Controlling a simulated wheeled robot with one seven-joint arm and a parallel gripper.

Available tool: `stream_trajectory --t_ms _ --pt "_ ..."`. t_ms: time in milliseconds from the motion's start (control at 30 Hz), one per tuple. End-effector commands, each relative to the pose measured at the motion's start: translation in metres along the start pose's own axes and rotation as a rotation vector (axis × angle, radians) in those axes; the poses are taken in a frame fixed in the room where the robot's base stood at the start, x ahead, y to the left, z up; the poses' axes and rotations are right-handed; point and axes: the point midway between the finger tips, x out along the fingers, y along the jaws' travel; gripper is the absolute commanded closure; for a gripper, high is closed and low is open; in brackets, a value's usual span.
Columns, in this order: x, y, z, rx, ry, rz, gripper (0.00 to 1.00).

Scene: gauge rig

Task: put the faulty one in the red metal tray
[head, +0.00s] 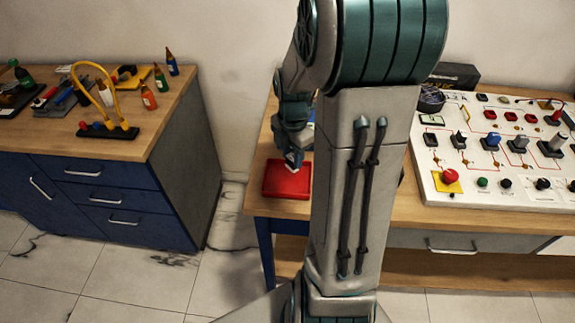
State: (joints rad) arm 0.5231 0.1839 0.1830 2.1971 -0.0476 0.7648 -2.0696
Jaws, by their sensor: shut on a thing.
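The red metal tray (287,190) lies at the left end of the right-hand wooden bench. My gripper (292,162) points down over the tray's back edge, low and close to it. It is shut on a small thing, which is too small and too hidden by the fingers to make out. I cannot tell whether that thing touches the tray. A white gauge panel (470,190) with several knobs, red parts and buttons stands on the bench at the right. I cannot tell from here which part is faulty.
My arm hides the middle of the bench (262,204). A dark box (455,75) and a dark round container (431,98) stand behind the panel. At left, a blue cabinet (110,172) carries bottles, tools and a yellow-arched stand (108,131). A floor gap separates both.

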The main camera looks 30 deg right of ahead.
Motion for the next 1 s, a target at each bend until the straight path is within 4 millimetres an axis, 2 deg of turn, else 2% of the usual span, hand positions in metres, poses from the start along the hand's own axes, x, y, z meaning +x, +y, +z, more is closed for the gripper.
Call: stream_trajectory --t_ms 133,467,867,900,967,1000 --pt "0.008 0.006 -0.011 -0.001 0.000 0.000 0.90" --pt "0.046 0.006 -0.013 -0.001 0.001 -0.001 0.90" --pt "0.052 0.007 -0.012 -0.002 0.000 0.000 0.90" --pt "0.052 0.007 -0.012 -0.002 -0.001 0.000 0.65" --pt "0.051 0.007 -0.012 -0.002 -0.001 0.000 0.49" --pt "0.051 0.007 -0.012 -0.002 -0.001 0.000 0.46"
